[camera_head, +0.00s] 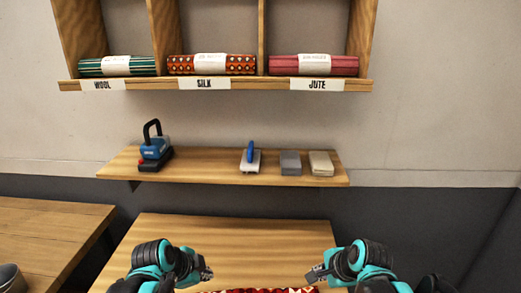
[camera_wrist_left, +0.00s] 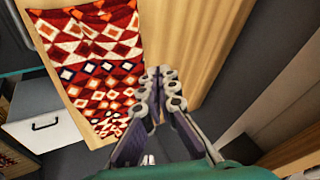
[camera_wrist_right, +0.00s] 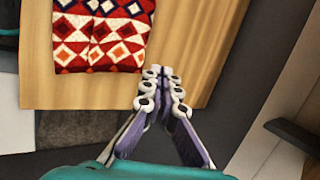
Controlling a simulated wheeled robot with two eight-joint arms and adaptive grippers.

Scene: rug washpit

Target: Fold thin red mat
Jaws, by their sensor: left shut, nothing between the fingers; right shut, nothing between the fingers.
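The red mat, patterned with white, orange and dark diamonds, lies on the wooden table. Only a strip of the mat (camera_head: 262,290) shows at the bottom of the head view. In the left wrist view the mat (camera_wrist_left: 95,60) is spread out, one end near the table's edge. The right wrist view shows an end of the mat (camera_wrist_right: 100,35). My left gripper (camera_head: 208,273) is shut and empty; it also shows in the left wrist view (camera_wrist_left: 160,75). My right gripper (camera_head: 314,274) is shut and empty, beside the mat in the right wrist view (camera_wrist_right: 158,75).
The table (camera_head: 225,235) is bare behind the mat. A wall shelf (camera_head: 215,172) holds a blue tool (camera_head: 154,148), a brush (camera_head: 250,159) and two blocks. Above, a rack holds rolls over labels WOOL, SILK and JUTE. Another table (camera_head: 45,232) stands left.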

